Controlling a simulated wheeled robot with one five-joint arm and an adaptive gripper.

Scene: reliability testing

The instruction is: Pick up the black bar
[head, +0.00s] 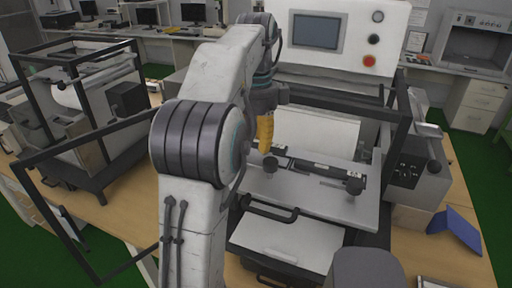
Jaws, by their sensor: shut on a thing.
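The black bar (318,169) lies lengthwise across the pale plate (320,205) of the testing machine, right of centre. My gripper (265,147), with yellow fingers, points down at the bar's left part and is shut on it. The fingers overlap the bar in this view, so the exact grip is hard to see. The bar looks to be at plate level; I cannot tell whether there is a gap beneath it. My own arm hides the area left of the gripper.
Dark round knobs (354,186) stand on the plate by the bar. Behind is a white control panel (338,36) with a screen and a red button. A dark frame (402,120) rises at right. A blue folder (456,230) lies on the wooden table at right.

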